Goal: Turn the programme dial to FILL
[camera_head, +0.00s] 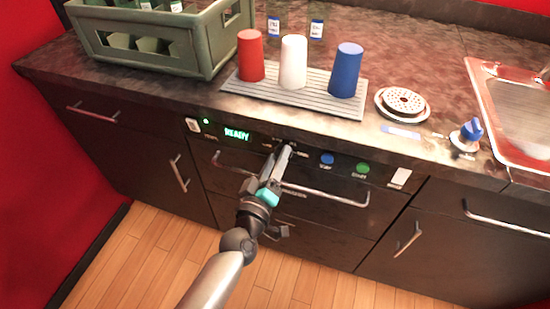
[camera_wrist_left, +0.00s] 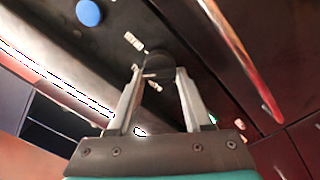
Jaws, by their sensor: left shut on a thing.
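The programme dial (camera_wrist_left: 160,67) is a dark round knob on the black front panel, with small white labels around it that I cannot read. In the left wrist view it sits between the two fingertips of my left gripper (camera_wrist_left: 158,77), which is shut on it. In the head view my left gripper (camera_head: 283,152) reaches up to the panel and hides most of the dial. Which label the dial points to cannot be told. A green display (camera_head: 236,134) on the panel reads READY. My right gripper is not in view.
A blue button (camera_head: 327,159) and a green button (camera_head: 363,168) lie right of the dial. A long handle bar (camera_head: 330,196) runs just below the panel. Red, white and blue cups stand on a grey ribbed mat (camera_head: 320,106) above; a green crate (camera_head: 205,48) is at the left.

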